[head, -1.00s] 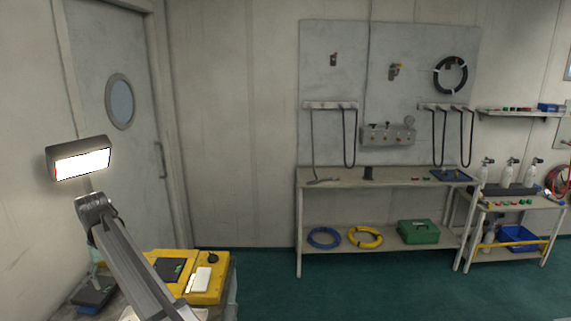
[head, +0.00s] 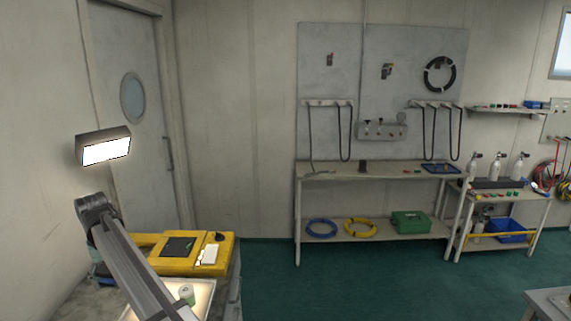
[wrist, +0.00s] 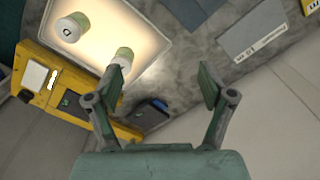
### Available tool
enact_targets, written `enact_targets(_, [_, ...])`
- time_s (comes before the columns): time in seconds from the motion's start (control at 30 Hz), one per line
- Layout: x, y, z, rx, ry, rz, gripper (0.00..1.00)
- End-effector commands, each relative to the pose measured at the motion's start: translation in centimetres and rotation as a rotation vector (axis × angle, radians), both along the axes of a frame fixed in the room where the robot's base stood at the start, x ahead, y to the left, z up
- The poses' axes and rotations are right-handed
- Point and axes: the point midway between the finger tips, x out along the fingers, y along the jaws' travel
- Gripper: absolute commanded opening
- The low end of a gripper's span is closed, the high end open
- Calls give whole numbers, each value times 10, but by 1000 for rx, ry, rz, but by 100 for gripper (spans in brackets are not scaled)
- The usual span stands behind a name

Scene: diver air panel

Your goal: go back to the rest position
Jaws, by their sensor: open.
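My gripper (wrist: 160,88) shows in the wrist view with its two fingers wide apart and nothing between them. It is not visible in the head view. A bright tray (wrist: 140,28) lies beyond it at the upper left of the wrist view. Two white jars with green bands stand there: one jar (wrist: 72,27) is inside the tray, and another jar (wrist: 123,57) is near its lower edge, beside the left finger in the picture. The tray (head: 205,299) also shows at the bottom of the head view, partly hidden by a grey lamp arm.
A lamp (head: 104,148) hangs over the bench at the left of the head view. A yellow case (head: 222,256) sits behind the tray; it also shows in the wrist view (wrist: 66,105). A shelved workbench (head: 375,168) stands at the far wall. The green floor (head: 330,285) between is clear.

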Motion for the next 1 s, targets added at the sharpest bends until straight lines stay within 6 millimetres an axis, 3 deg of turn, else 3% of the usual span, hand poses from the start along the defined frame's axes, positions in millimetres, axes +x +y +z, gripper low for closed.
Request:
enact_targets(0.37, [36,-83,-59,-2,1,-90,81])
enact_targets(0.57, [56,-152,-102,-2,2,-164,81])
enact_targets(0.8, [72,-292,-181,-2,2,-312,81])
enact_targets(1.0, [58,-415,-242,-2,1,-450,81])
